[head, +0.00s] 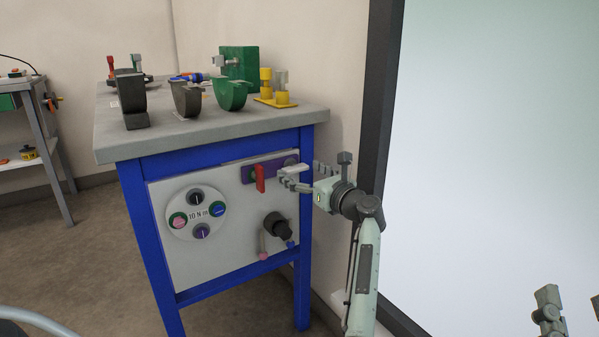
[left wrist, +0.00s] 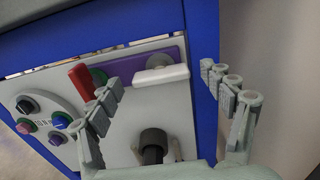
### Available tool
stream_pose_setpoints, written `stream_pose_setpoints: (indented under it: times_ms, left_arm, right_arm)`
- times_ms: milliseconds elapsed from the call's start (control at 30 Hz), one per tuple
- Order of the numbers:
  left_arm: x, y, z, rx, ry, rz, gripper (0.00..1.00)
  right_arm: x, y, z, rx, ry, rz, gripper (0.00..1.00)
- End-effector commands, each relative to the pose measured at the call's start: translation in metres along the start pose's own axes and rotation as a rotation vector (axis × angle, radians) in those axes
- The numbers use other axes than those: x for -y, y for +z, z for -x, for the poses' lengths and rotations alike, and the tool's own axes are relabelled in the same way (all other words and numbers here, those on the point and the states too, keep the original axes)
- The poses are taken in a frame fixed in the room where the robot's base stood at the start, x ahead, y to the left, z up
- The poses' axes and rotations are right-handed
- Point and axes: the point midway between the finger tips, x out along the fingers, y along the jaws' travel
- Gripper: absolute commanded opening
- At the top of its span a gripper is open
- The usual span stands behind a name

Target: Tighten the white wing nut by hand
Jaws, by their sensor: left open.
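The white wing nut (head: 293,169) sits on a purple plate (head: 262,171) on the cart's grey front panel, right of a red wing handle (head: 260,179). In the left wrist view the nut (left wrist: 160,76) is a white bar lying nearly level, in front of a round grey base. My left gripper (head: 296,176) is open and in front of the nut. In the left wrist view its fingers (left wrist: 160,80) stand on either side of the nut, with visible gaps to both. Parts of what looks like my right gripper (head: 549,310) show at the bottom right, cut off.
Below the nut, a black knob (head: 277,226) sticks out of the panel. A round dial plate (head: 197,214) marked 10 N m is at the left. The grey tabletop (head: 180,128) above carries clamps and yellow posts (head: 275,88). A dark-framed bright pane (head: 490,150) stands at the right.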

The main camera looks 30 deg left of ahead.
Motion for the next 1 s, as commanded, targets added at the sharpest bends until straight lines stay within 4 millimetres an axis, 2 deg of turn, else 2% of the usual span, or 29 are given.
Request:
stream_pose_setpoints:
  times_ms: [133,367,767,800,1000]
  left_arm:
    - [-0.0003,0.0002,-0.009,0.0,0.001,-0.001,0.81]
    - [-0.0003,0.0001,-0.0098,0.0,0.0,-0.001,0.81]
    - [-0.0003,0.0,-0.0094,0.0,0.0,-0.002,0.34]
    - [-0.0003,0.0,-0.0094,0.0,0.0,-0.002,0.31]
    - [-0.0003,0.0006,-0.0094,0.0,0.001,-0.017,0.31]
  right_arm:
    - [0.0,0.0003,0.0,0.001,0.0,0.0,0.4]
    - [0.0,0.0001,-0.0001,0.001,0.0,0.0,0.4]
    - [0.0,0.0003,-0.0001,0.002,0.0,0.0,0.4]
    - [0.0,0.0003,-0.0001,0.002,0.0,0.0,0.4]
    - [0.0001,0.0009,-0.0009,0.013,0.0,0.0,0.4]
